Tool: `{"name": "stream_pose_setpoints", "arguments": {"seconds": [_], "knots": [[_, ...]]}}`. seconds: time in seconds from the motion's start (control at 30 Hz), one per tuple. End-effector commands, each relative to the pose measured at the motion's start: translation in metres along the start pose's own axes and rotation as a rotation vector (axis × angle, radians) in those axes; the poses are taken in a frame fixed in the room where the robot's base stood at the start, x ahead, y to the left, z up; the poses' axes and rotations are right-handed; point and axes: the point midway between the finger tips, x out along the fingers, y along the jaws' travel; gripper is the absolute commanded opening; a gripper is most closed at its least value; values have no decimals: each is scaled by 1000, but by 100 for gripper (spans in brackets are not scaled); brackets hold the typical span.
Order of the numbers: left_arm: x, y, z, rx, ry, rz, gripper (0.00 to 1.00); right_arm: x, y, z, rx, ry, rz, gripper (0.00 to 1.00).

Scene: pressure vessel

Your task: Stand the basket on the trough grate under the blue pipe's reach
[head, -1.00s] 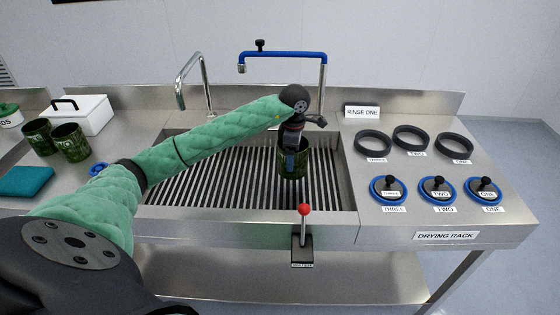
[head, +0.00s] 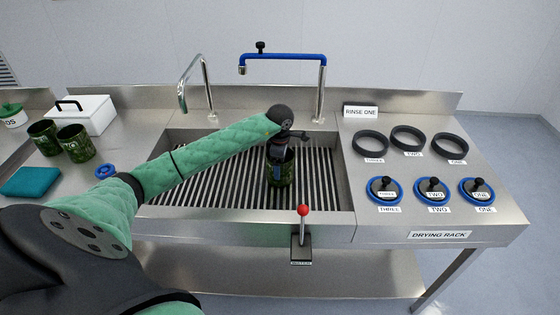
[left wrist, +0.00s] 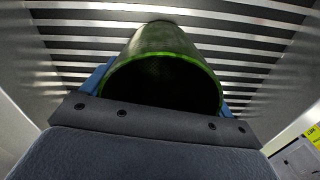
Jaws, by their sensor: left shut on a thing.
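The basket (head: 284,176) is a dark green cylinder with a bright green rim, upright over the right part of the trough grate (head: 225,190). My left gripper (head: 279,160) is shut on it from above. In the left wrist view the basket (left wrist: 165,50) shows its open mouth between the blue fingers, with the grate slats (left wrist: 255,60) beyond. I cannot tell whether its bottom touches the grate. The blue pipe (head: 285,57) runs above the trough's back edge, its spout (head: 242,70) behind and left of the basket. My right gripper is not in view.
A second, silver tap (head: 197,75) stands at the trough's back left. Two similar green baskets (head: 75,143) stand on the left counter by a white box (head: 85,114). A red-knobbed lever (head: 303,212) stands at the front. Black rings and blue-rimmed lids (head: 432,190) lie on the right.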

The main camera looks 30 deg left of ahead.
Motion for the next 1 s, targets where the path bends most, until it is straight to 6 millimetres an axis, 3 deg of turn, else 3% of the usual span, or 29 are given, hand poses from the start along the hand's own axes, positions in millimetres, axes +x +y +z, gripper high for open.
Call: {"name": "stream_pose_setpoints", "arguments": {"seconds": [0.53, 0.57, 0.6, 1.0], "knots": [[4, 0, 0, 1, -1, 2, 54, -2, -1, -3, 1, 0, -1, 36], [4, 0, 0, 1, -1, 1, 92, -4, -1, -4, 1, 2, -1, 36], [3, 0, 0, 1, -1, 1, 100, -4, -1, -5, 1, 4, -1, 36], [0, 0, 0, 1, -1, 1, 100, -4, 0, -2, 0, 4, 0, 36]]}}
